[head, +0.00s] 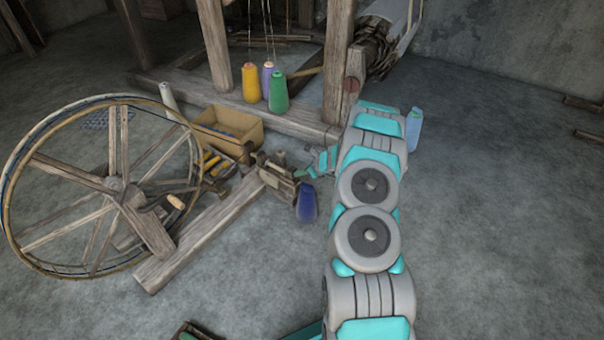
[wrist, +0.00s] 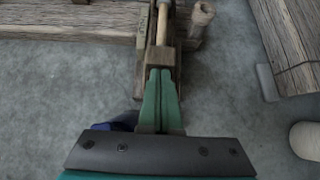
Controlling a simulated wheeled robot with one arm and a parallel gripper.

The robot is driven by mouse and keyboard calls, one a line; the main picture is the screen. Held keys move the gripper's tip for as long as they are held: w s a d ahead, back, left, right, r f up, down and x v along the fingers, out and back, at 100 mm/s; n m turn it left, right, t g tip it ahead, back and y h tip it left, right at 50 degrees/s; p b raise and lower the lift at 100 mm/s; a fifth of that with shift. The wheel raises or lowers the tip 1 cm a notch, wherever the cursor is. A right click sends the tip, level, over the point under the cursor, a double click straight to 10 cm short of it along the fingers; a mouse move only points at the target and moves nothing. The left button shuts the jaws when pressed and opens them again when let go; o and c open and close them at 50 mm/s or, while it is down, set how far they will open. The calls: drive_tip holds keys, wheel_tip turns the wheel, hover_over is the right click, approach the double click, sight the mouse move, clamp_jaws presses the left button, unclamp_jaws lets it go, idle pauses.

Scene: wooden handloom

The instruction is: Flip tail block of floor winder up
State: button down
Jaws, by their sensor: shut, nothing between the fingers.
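The floor winder stands at the left in the head view, with a large spoked wheel (head: 118,185) and a wooden base beam (head: 205,232). Its tail block (head: 278,178) is the small wooden block at the beam's far end, near a dark blue cone (head: 307,203). In the wrist view the wooden block (wrist: 157,88) with a light spindle (wrist: 162,25) lies straight ahead of my gripper. My gripper (wrist: 161,72) is shut and empty, its green fingertips overlapping the block in the picture; I cannot tell whether they touch it. In the head view my gripper (head: 316,170) is beside the block.
A cardboard box (head: 228,130) stands behind the winder. Yellow (head: 250,84), purple and green (head: 278,93) cones stand by the loom frame (head: 340,60). A light blue cone (head: 414,130) stands right of my arm.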

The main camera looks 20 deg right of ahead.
drive_tip(key=shift+w+a+r+p, duration=0.15)
drive_tip(key=shift+w+a, duration=0.15)
drive_tip(key=shift+w, duration=0.2)
drive_tip(key=shift+w+a+f+p, duration=0.15)
drive_tip(key=shift+w+a, duration=0.1)
drive_tip(key=shift+w, duration=0.2)
drive_tip(key=shift+r, duration=0.1)
drive_tip(key=s+d+f+v, duration=0.1)
drive_tip(key=s+f+v, duration=0.1)
drive_tip(key=v, duration=1.1)
drive_tip(key=shift+p, duration=0.3)
drive_tip(key=shift+w+f, duration=0.1)
